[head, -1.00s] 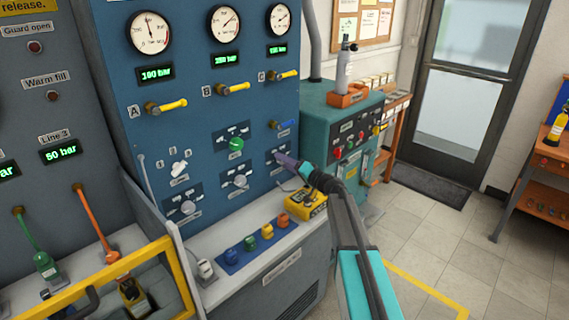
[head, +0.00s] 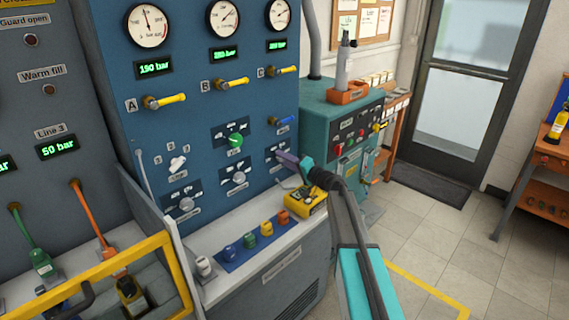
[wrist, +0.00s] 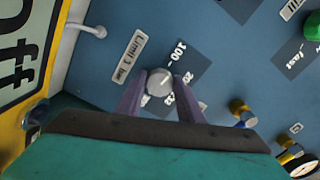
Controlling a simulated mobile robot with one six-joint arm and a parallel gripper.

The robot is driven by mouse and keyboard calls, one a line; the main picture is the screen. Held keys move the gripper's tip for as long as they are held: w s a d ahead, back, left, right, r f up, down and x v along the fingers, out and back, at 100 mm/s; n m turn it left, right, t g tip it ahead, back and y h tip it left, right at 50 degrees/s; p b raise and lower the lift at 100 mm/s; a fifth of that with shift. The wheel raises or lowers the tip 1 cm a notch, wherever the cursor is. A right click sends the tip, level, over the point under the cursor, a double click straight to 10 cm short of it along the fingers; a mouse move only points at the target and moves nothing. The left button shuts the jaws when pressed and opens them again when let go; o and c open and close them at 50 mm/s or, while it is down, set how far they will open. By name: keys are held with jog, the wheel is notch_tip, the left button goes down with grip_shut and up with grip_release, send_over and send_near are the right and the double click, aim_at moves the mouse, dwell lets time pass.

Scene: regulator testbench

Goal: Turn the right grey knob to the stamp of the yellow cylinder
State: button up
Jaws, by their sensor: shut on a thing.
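In the head view my gripper (head: 284,158) reaches the right side of the blue panel and covers the knob. A yellow cylinder (head: 556,130) stands on the orange bench at the right edge; its stamp is too small to read.
Two other grey knobs (head: 239,178) (head: 186,204) and a green knob (head: 235,140) are on the blue panel (head: 180,120). A yellow device (head: 305,203) lies on the ledge below my gripper. A grey cylinder (head: 344,69) stands in an orange holder on the teal cabinet.

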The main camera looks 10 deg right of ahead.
jog(key=m+b, duration=0.3)
jog(key=m, duration=0.6)
jog(key=shift+r+m, duration=0.15)
jog(key=shift+m, duration=0.25)
dwell(0.5)
jog(key=o, duration=1.1)
jog(key=shift+s+d, duration=0.1)
jog(key=shift+b+v, duration=1.3)
jog(key=shift+v, duration=5.45)
